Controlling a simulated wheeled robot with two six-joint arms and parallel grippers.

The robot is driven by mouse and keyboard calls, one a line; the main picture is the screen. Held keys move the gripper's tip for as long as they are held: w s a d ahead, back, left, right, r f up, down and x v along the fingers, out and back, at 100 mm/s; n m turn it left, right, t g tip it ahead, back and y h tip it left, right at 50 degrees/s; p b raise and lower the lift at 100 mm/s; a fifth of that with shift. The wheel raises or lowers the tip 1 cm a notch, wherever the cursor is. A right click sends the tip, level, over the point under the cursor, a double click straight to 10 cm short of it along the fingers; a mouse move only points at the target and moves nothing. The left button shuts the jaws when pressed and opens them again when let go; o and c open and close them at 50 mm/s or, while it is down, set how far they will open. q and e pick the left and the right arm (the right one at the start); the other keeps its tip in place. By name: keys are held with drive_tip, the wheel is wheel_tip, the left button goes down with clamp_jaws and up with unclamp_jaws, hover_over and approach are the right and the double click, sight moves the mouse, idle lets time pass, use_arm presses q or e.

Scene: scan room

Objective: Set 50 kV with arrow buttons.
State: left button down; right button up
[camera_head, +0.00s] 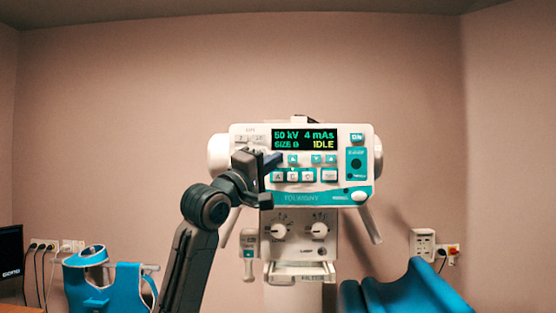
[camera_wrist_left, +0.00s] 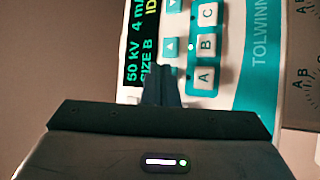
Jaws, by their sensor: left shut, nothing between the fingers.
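The white and teal control panel (camera_head: 352,187) faces me in the head view. Its display (camera_head: 304,139) reads 50 kV, 4 mAs, SIZE B, IDLE; the left wrist view shows part of it (camera_wrist_left: 140,40). Small teal arrow buttons sit under the display, one left of centre (camera_head: 292,159) and others further right (camera_head: 316,159). The left wrist view shows an up-arrow button (camera_wrist_left: 170,46). My left gripper (camera_head: 276,160) is shut and empty in front of the panel's left part. Its fingers (camera_wrist_left: 160,85) hide the spot beside that arrow; contact cannot be told.
Two knobs (camera_head: 279,231) sit lower down. A blue padded chair (camera_head: 410,293) stands at lower right, a blue device (camera_head: 100,280) at lower left.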

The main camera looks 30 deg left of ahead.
use_arm(q)
drive_tip(key=shift+s+d, duration=0.4)
drive_tip(key=shift+s, duration=0.3)
drive_tip(key=s+d, duration=0.1)
drive_tip(key=s, duration=0.2)
drive_tip(key=s+d+b, duration=0.1)
drive_tip(key=shift+s+d, duration=0.15)
drive_tip(key=shift+d, duration=0.15)
idle(0.8)
